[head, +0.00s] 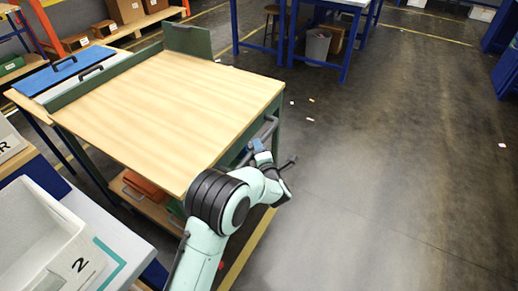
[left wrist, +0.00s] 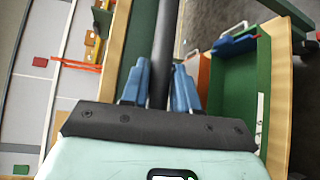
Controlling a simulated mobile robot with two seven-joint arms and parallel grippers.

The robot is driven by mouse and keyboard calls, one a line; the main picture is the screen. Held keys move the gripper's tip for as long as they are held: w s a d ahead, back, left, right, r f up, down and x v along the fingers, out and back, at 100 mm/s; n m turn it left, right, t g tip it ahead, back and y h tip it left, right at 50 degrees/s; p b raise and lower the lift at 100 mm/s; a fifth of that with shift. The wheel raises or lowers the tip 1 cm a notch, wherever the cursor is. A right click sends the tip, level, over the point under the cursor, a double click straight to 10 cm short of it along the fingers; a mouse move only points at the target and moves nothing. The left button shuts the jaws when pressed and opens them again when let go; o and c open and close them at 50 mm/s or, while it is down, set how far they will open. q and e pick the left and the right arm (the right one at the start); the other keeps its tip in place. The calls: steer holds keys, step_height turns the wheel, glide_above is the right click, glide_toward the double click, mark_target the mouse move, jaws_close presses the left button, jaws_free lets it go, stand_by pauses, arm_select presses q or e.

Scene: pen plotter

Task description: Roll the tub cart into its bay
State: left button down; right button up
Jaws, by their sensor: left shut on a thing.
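The cart (head: 165,95) has a pale wooden top, a green frame and a grey handle bar (head: 273,125) along its right side. An orange tub (head: 146,186) sits on its lower shelf. In the left wrist view a green tub (left wrist: 232,100) and part of an orange one (left wrist: 203,80) show at the right. My left gripper (head: 257,147) is at the handle; in the left wrist view its blue fingers (left wrist: 160,85) are shut around the dark bar (left wrist: 163,50). My right gripper is out of view. I cannot tell which floor area is the bay.
A white bin marked 2 (head: 45,240) stands on a table at the lower left. A bench with a blue mat (head: 55,75) stands left of the cart. Blue benches (head: 345,50) stand behind. Yellow lines (head: 248,250) mark the floor. Open floor (head: 400,180) lies right.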

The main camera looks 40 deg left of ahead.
arm_select(q)
steer(key=shift+s+a+r, duration=0.1)
steer(key=shift+s+a, duration=0.05)
steer(key=shift+a, duration=0.15)
steer(key=c, duration=0.9)
jaws_free()
steer(key=p+v, duration=0.2)
steer(key=v, duration=1.1)
steer(key=shift+s+d, duration=0.15)
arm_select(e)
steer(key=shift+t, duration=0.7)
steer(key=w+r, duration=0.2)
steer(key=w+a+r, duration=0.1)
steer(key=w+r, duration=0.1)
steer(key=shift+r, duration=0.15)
